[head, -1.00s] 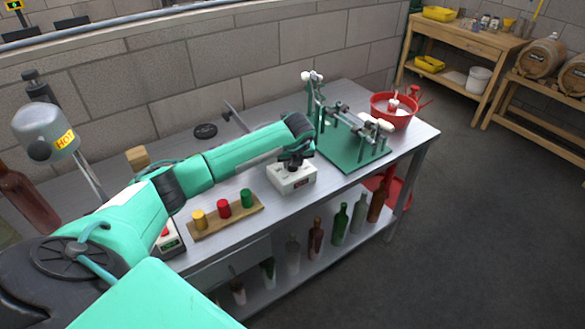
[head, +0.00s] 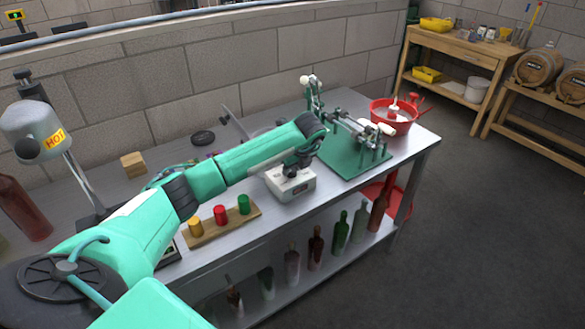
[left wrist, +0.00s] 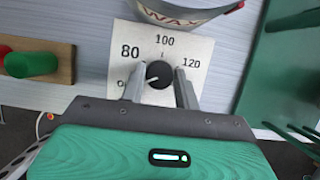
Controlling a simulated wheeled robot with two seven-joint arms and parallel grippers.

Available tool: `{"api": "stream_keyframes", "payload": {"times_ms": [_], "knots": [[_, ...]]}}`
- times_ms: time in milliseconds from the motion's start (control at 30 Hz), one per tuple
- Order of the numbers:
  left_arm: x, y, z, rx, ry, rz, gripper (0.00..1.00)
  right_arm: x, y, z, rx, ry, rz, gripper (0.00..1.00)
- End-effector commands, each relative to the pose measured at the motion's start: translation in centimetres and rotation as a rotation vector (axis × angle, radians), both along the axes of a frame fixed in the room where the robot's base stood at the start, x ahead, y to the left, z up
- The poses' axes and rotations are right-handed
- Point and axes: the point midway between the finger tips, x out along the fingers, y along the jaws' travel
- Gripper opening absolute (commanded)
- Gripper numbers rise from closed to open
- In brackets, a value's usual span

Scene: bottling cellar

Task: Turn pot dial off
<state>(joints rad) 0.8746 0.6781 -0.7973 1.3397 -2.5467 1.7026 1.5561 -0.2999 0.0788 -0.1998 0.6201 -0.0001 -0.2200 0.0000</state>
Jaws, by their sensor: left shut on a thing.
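The pot dial is a dark round knob (left wrist: 159,74) on a pale plate (left wrist: 199,52) marked 80, 100 and 120, with a mark like a 0 at the lower left. A pale line on the knob seems to point down-left, toward that mark. My left gripper (left wrist: 160,84) is shut on the knob, one finger on each side. In the head view my left gripper (head: 296,166) reaches down onto the white dial box (head: 291,185) and hides most of the knob. The wax pot (left wrist: 188,14) stands just behind the plate; my forearm mostly hides it in the head view.
A wooden strip (head: 240,217) with yellow, red and green pieces lies left of the box. A green bottling stand (head: 355,161) is close on the right, with a red basin (head: 405,124) beyond. Bottles line the lower shelf.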

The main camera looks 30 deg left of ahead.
Motion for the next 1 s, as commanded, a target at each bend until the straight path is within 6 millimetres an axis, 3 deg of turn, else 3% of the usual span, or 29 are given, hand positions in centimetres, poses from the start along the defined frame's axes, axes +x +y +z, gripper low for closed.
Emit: {"api": "stream_keyframes", "payload": {"times_ms": [200,233,333,733,1000], "knots": [[-0.1,-0.1,-0.1,-0.001,0.003,0.000,0.09,0.0,0.0,0.0,0.000,0.000,0.000,0.36],[-0.1,-0.1,-0.1,-0.001,0.003,-0.001,0.35,0.0,0.0,0.0,0.000,0.000,0.000,0.36],[-0.1,-0.1,-0.1,-0.001,0.002,-0.001,0.53,0.0,0.0,0.0,0.000,0.000,0.000,0.36],[0.0,-0.3,0.7,-0.001,-0.001,-0.002,0.53,0.0,0.0,-0.3,0.000,0.000,0.000,0.36],[-0.8,-2.3,5.7,-0.001,-0.005,-0.003,0.53,0.0,0.0,-1.7,0.000,0.000,0.000,0.36]]}}
